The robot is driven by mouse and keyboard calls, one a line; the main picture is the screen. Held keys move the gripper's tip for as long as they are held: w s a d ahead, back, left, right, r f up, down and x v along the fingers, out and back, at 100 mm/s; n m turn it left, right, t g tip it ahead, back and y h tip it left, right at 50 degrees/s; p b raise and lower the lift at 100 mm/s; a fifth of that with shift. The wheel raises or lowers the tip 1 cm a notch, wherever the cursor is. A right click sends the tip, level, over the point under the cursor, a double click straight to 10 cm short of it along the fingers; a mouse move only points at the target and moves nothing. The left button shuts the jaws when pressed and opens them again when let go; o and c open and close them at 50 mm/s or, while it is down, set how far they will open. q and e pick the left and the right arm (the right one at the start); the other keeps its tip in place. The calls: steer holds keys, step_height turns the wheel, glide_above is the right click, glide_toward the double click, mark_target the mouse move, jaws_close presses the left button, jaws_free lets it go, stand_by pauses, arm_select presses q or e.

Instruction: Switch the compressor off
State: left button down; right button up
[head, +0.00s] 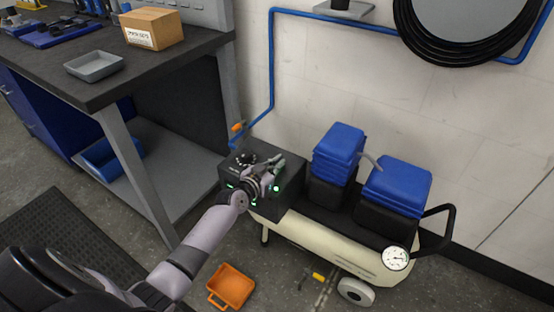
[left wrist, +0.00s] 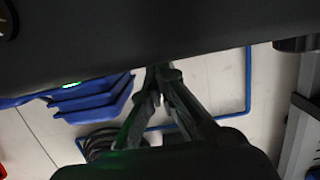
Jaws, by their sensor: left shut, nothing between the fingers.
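The compressor (head: 320,243) stands by the wall, with a cream tank, blue ribbed heads and a round gauge (head: 396,258). A black control box (head: 291,204) sits at its left end. It shows green lights and a dark round part (head: 245,159) on top. My left gripper (head: 276,166) is shut and empty, over the box; its wrist hides part of the front. In the left wrist view the shut fingertips (left wrist: 161,72) are at the edge of a black surface, with a green glow beside them. Contact cannot be told. My right gripper is out of view.
A workbench (head: 140,62) with a grey tray (head: 94,66) and a cardboard box (head: 152,27) stands at left. An orange bin (head: 231,287) lies on the floor before the compressor. A blue pipe (head: 271,60) and black hose (head: 408,30) run on the wall.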

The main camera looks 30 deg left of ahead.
arm_select(q)
steer(key=shift+f, duration=0.15)
steer(key=v, duration=1.2)
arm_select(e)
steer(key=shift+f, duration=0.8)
